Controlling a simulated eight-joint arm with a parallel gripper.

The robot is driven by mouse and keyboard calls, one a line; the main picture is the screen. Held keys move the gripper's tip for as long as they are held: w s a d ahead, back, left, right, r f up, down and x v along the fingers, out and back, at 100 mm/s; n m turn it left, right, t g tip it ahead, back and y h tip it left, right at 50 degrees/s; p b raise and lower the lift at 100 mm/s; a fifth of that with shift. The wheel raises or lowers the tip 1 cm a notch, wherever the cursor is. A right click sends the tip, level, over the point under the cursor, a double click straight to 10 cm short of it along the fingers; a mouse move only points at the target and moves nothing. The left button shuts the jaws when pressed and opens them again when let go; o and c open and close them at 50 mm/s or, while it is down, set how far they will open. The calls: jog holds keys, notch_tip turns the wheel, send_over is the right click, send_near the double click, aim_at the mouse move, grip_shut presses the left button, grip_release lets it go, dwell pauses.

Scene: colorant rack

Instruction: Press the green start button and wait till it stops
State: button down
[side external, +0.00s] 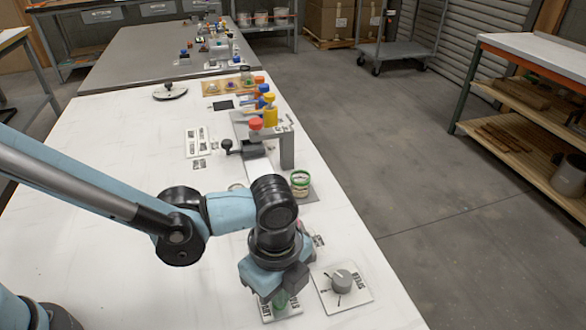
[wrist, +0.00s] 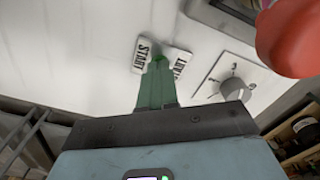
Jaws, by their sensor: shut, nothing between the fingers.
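My gripper (wrist: 158,62) points down with its green fingers together and nothing between them. In the wrist view the fingertips are over the gap between a START label (wrist: 142,56) and a second label (wrist: 181,63). A small darker green spot at the fingertips may be the green start button; I cannot tell it from the fingers or whether they touch. In the side view my gripper (side external: 279,299) is over the labelled start plate (side external: 266,314) near the table's front, and it hides most of the plate.
A dial (side external: 342,281) on a white plate is just right of my gripper. A green-rimmed can (side external: 300,183) stands behind it, by a grey stand (side external: 287,148) with a red knob (side external: 256,124). The white table (side external: 130,135) is clear on the left.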

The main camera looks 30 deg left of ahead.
dwell(0.4)
jog(key=shift+r, duration=0.75)
jog(key=shift+r, duration=0.1)
dwell(0.3)
jog(key=shift+r, duration=1.9)
jog(key=w+a+r+n+t, duration=0.1)
jog(key=a+r+n+t, duration=0.2)
jog(key=a+n, duration=0.7)
jog(key=a+r+n+t, duration=0.4)
jog(key=a+n, duration=0.7)
jog(key=a, duration=0.6)
jog(key=shift+w+a, duration=0.15)
jog(key=shift+w, duration=0.2)
dwell(0.7)
